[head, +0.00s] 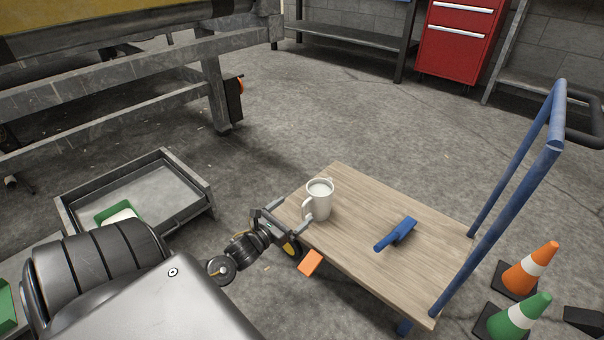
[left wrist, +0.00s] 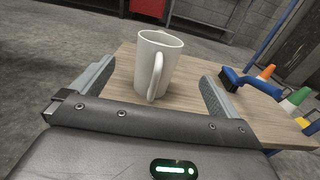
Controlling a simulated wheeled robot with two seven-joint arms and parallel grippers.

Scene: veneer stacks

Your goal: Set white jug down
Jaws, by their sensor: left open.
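The white jug (head: 319,198) stands upright on the wooden deck of the trolley (head: 350,255), near its left end. Its handle faces my left gripper. My left gripper (head: 296,213) is open at the jug's near side, at the trolley's left edge. In the left wrist view the jug (left wrist: 156,65) stands on the wood between and just beyond the spread fingers (left wrist: 160,88), with a gap on both sides. My right gripper is not in view.
A blue brush (head: 396,234) lies on the deck right of the jug. The trolley has a blue handle frame (head: 500,200). Orange (head: 532,268) and green (head: 520,318) cones stand at the right. A grey metal tray (head: 185,215) is at the left.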

